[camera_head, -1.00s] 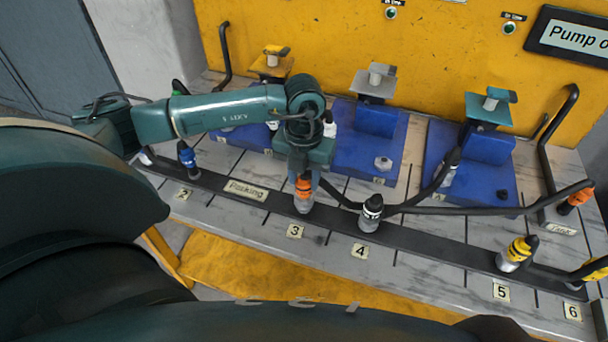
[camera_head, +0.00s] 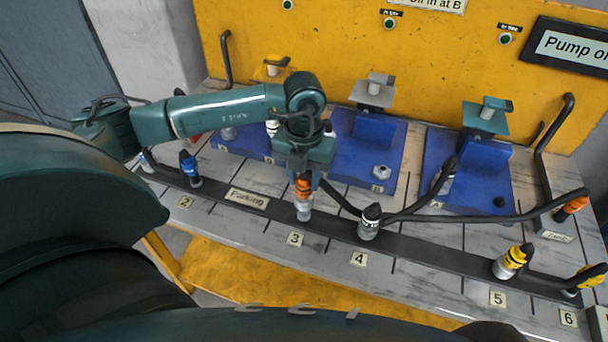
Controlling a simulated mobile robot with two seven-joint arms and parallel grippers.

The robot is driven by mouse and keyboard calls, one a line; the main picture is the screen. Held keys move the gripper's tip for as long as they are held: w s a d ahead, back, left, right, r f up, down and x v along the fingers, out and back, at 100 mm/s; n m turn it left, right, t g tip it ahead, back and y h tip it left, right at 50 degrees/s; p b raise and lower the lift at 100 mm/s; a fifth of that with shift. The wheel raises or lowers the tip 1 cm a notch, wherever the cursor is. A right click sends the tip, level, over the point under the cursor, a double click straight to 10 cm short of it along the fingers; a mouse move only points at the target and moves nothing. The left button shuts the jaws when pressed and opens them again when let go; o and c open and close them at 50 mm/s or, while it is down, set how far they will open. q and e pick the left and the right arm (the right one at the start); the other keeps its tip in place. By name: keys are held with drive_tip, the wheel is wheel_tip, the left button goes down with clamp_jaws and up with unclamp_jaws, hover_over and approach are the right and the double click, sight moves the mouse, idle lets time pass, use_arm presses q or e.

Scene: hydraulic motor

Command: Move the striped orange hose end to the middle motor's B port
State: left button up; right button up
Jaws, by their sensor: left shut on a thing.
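The orange hose end (camera_head: 303,189) is upright at parking place 3 on the dark rail, with a grey metal part below its orange band. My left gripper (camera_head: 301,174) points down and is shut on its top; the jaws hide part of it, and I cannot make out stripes. I cannot tell whether its lower end still touches the rail. The middle motor (camera_head: 366,154) is a blue block on a blue plate behind and right of the gripper. Its B port (camera_head: 381,172) is a pale round fitting near the plate's front, with nothing on it. My right gripper is not in view.
A black-capped hose end (camera_head: 370,222) stands at place 4. A blue one (camera_head: 189,167) is near place 2, and a yellow one (camera_head: 513,262) near place 5. Another orange hose end (camera_head: 572,206) is at the far right. A black hose crosses before the right motor (camera_head: 484,147).

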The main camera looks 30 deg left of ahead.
use_arm(q)
clamp_jaws()
wheel_tip(320, 180, up, 3)
drive_tip(key=shift+r+p, duration=0.15)
drive_tip(key=shift+p, duration=1)
wheel_tip(320, 180, up, 2)
drive_tip(key=shift+r, duration=1.55)
drive_tip(key=w+d+b, duration=0.2)
drive_tip(key=w+d, duration=0.3)
drive_tip(key=w, duration=0.5)
drive_tip(key=w+d+b, duration=0.2)
drive_tip(key=w+d, duration=0.3)
drive_tip(key=w, duration=0.6)
drive_tip(key=shift+d, duration=0.2)
